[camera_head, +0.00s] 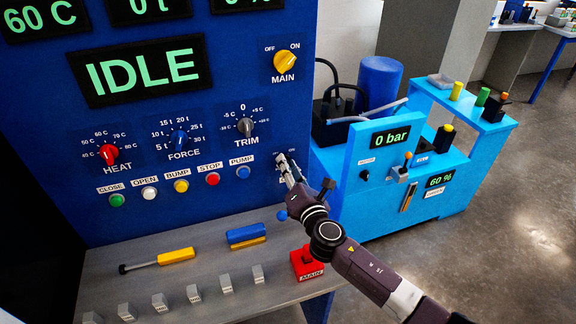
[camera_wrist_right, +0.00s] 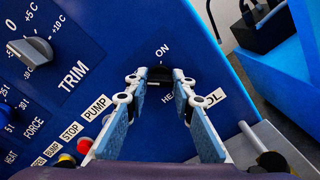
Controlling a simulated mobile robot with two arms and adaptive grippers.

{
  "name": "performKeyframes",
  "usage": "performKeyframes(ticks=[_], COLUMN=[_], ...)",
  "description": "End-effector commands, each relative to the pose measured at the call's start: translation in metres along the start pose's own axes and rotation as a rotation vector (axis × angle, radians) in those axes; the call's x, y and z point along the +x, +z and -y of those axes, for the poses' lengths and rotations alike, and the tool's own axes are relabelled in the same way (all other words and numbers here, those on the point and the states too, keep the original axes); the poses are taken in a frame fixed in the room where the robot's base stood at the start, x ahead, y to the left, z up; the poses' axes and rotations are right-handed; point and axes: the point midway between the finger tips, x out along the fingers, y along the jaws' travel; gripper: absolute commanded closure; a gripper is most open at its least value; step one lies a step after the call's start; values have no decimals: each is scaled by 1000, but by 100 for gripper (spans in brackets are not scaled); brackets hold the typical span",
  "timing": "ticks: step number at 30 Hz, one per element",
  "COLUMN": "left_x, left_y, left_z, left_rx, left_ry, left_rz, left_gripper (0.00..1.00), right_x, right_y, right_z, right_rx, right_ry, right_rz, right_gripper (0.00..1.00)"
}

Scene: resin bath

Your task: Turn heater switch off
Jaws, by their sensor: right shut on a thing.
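The heater switch (camera_wrist_right: 160,74) is a dark knob on the blue panel, with "ON" printed above it and a partly covered label starting "HE" below. My right gripper (camera_wrist_right: 161,84) has its two fingertips on either side of this knob and is shut on it. In the head view my right gripper (camera_head: 287,167) reaches the panel right of the PUMP button and covers the switch. The switch's exact angle is hard to tell. My left gripper is not in view.
The blue panel (camera_head: 235,180) carries HEAT, FORCE and TRIM knobs, several buttons and a yellow MAIN switch (camera_head: 284,61). A grey shelf (camera_head: 190,267) below holds tools and small blocks. A red MAIN block (camera_head: 305,265) sits under my arm. A light-blue machine (camera_head: 420,165) stands right.

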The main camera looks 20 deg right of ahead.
Motion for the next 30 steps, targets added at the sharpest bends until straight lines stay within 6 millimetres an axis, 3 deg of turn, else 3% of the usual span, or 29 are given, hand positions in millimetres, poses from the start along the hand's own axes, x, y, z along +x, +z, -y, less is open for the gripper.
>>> performKeyframes(ticks=[5, 6, 10, 22, 30], left_x=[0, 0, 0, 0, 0], left_y=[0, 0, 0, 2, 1], left_z=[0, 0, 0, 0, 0], left_rx=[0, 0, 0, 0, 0], left_ry=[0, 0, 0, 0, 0], left_rz=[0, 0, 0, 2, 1], left_gripper=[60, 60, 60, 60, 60], right_x=[0, 0, 0, -8, -56], right_y=[-1, -1, -1, 0, -1], right_z=[1, 1, 1, 1, 2], right_rx=[-3, -3, -2, 0, 1], right_ry=[-2, -2, -1, -1, -3], right_rz=[-2, -2, -1, -1, -3], right_gripper=[100, 73, 59, 59, 59])
